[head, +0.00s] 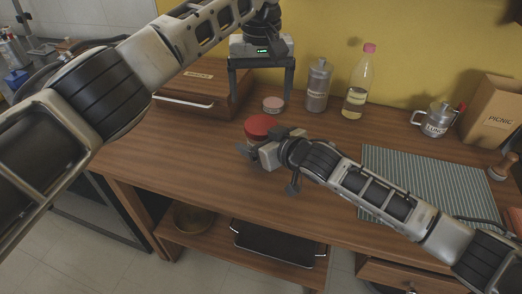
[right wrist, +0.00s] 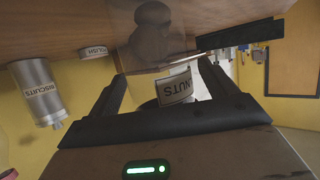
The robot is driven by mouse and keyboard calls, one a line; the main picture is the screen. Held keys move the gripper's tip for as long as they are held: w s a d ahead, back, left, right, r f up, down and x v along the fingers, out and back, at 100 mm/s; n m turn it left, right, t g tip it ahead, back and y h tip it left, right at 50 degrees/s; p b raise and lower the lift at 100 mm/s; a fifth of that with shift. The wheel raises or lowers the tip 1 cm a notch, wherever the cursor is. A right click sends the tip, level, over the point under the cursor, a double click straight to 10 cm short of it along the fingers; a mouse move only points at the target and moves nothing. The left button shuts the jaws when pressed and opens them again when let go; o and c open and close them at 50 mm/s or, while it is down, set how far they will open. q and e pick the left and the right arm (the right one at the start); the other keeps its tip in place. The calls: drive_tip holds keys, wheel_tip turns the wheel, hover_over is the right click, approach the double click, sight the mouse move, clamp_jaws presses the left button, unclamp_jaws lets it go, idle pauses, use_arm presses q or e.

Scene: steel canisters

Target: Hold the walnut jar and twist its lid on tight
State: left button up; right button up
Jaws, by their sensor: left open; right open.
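The walnut jar, with its red lid (head: 258,125) on top, stands on the wooden table in the middle of the head view. Its body is mostly hidden there by my right gripper (head: 264,151). The right wrist view shows the clear jar with a label ending in NUTS (right wrist: 175,89), between the spread fingers of my right gripper (right wrist: 163,72). I cannot tell whether they touch it. My left gripper (head: 261,98) is open and empty, pointing down behind the jar. How tightly the lid sits cannot be seen.
A polish tin (head: 272,104), a steel biscuits canister (head: 317,86) and a pink-capped bottle (head: 358,85) stand at the back. A wooden box (head: 200,88) is at the back left. A striped mat (head: 425,178), steel mug (head: 437,120) and picnic bag (head: 492,110) are right.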

sight(261, 124)
drive_tip(key=shift+w+a, duration=0.1)
clamp_jaws()
idle(0.3)
use_arm(q)
wheel_tip(261, 124, down, 8)
drive_tip(key=shift+f, duration=0.1)
idle(0.6)
